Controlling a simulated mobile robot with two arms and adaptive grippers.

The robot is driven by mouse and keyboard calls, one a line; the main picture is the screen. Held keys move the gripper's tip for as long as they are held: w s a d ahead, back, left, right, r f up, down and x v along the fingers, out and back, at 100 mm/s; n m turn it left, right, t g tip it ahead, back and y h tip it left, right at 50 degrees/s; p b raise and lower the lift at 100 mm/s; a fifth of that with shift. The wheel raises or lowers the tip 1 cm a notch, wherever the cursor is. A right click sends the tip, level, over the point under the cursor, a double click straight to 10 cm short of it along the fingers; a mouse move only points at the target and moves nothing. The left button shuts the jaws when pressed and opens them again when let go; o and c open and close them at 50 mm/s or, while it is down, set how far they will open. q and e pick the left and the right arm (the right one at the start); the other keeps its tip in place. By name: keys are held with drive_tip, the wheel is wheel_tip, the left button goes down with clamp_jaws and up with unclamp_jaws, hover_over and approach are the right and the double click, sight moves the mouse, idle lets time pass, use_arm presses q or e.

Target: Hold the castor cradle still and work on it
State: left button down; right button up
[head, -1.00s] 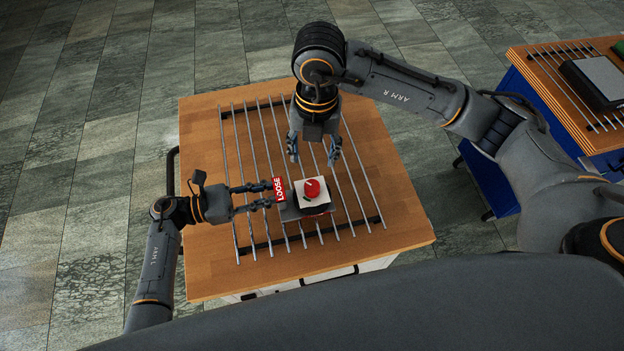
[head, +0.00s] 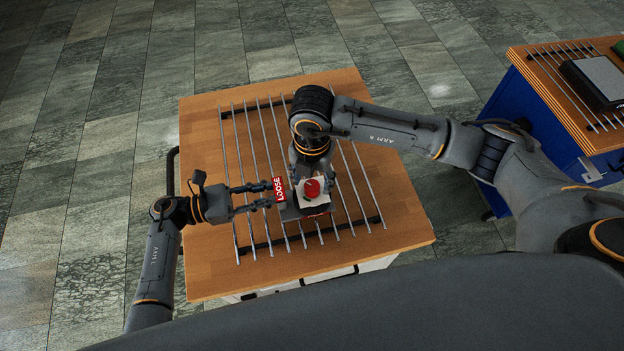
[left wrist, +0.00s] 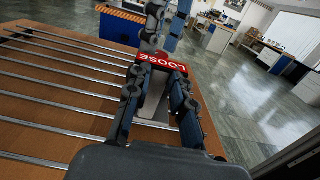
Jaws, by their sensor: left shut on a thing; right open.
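The castor cradle (head: 291,213) sits on the rails of the wooden table, with a pale top block (head: 324,200), a round red piece (head: 312,188) and a red LOOSE sign (head: 279,189) on its left side. The sign also shows in the left wrist view (left wrist: 163,61). My left gripper (head: 268,193) comes in from the left, shut on the cradle at the sign's side; the exact contact is unclear. My right gripper (head: 311,178) points down, open, at the top block and red piece. Its fingers partly hide the block, and I cannot tell whether they touch it.
The wooden table (head: 210,272) carries several parallel metal rails (head: 234,190), with free room around the cradle. A blue cabinet (head: 535,125) with a wooden top, rails and a grey device (head: 598,76) stands at the right. Tiled floor lies between.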

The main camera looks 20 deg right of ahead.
drive_tip(key=shift+f, duration=0.55)
drive_tip(key=c, duration=1.2)
drive_tip(key=shift+o, duration=0.2)
